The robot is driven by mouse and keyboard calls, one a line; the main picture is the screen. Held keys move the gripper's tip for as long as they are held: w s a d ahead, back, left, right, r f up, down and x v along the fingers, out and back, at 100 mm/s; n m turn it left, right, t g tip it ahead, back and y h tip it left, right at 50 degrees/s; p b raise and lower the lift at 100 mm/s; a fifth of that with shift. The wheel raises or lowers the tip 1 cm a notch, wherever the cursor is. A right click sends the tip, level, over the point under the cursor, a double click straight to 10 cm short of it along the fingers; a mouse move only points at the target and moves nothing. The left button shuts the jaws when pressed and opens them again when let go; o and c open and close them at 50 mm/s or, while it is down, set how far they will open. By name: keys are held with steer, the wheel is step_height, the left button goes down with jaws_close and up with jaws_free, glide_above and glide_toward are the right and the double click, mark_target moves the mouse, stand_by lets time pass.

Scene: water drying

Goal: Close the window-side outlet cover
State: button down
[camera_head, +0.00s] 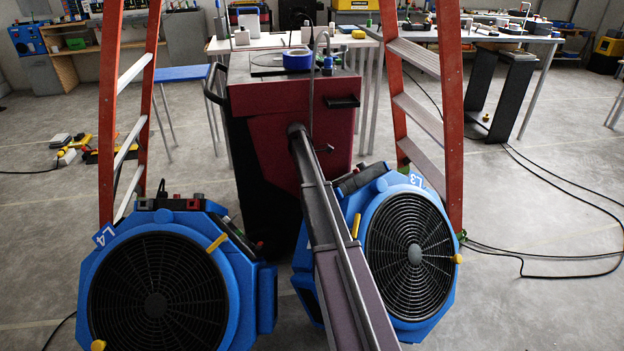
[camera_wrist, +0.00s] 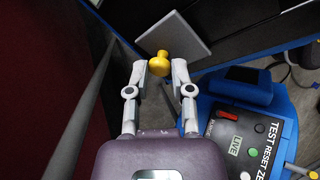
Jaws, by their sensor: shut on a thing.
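In the wrist view, my gripper (camera_wrist: 159,70) has its two grey fingers around a small yellow knob (camera_wrist: 159,65) and is shut on it. Right behind the knob is a flat light-grey square plate (camera_wrist: 180,42), which looks like the outlet cover. The plate stands at an angle against a dark surface; I cannot tell how far it is swung open. Any outlet behind it is hidden. In the head view, my gripper and the cover do not show.
A blue unit (camera_wrist: 277,110) with a "TEST RESET" button panel sits close to the right finger. In the head view, a red cart (camera_head: 250,110) stands between two orange ladders (camera_head: 449,110), with blue fans L4 (camera_head: 155,300) and L3 (camera_head: 410,255) in front. Cables cross the floor at right.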

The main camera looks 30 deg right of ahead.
steer(key=shift+y, duration=0.3)
steer(key=c, duration=0.5)
jaws_free()
steer(key=shift+d, duration=0.1)
